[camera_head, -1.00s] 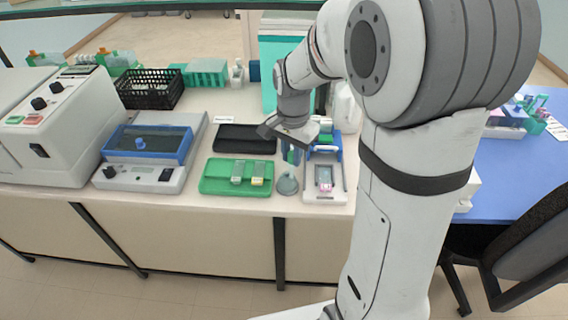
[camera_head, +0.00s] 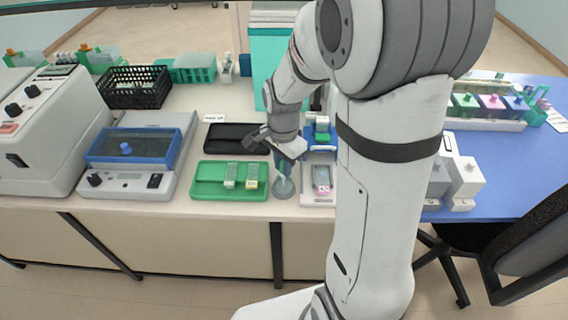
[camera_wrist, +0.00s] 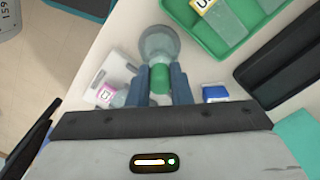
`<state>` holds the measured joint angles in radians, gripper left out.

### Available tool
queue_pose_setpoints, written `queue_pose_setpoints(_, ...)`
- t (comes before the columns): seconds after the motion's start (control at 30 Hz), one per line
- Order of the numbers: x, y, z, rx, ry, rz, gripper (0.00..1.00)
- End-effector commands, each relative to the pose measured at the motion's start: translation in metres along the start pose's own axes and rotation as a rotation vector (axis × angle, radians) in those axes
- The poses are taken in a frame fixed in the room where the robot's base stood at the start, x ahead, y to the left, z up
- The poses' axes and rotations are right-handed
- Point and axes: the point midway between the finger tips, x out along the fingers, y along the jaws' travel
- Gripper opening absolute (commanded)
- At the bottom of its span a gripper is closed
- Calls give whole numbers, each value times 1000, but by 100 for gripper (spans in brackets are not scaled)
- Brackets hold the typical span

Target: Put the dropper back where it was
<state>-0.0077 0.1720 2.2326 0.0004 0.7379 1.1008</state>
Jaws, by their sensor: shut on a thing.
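My gripper (camera_head: 282,163) points down over the grey round holder (camera_head: 285,190), between the green tray and the white slide stand. In the wrist view my gripper (camera_wrist: 160,72) has its two blue-grey fingers shut on the dropper, whose green part (camera_wrist: 160,80) shows between them. The dropper's lower part (camera_head: 282,174) shows faintly below the fingers in the head view. The holder (camera_wrist: 158,40) lies just beyond the fingertips in the wrist view. I cannot tell whether the dropper's tip is inside the holder or above it.
The green tray (camera_head: 205,190) with two slides lies left of the holder. The white stand (camera_head: 318,199) with a pink-labelled slide is close on the right. A black tray (camera_head: 228,139) lies behind. The bench's front edge is just in front.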

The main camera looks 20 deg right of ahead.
Motion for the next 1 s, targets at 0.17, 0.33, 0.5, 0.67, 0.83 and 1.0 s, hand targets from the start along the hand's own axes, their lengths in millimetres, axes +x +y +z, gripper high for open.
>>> queue_pose_setpoints(0.17,4,0,-1,1,1,-1,0)
queue_pose_setpoints(0.33,6,0,-1,2,0,-1,0)
queue_pose_setpoints(0.5,12,0,-1,2,0,-1,0)
queue_pose_setpoints(0.67,13,0,-1,2,0,-1,23)
queue_pose_setpoints(0.83,13,1,-1,3,0,0,36)
queue_pose_setpoints(1.0,13,1,-1,3,0,0,40)
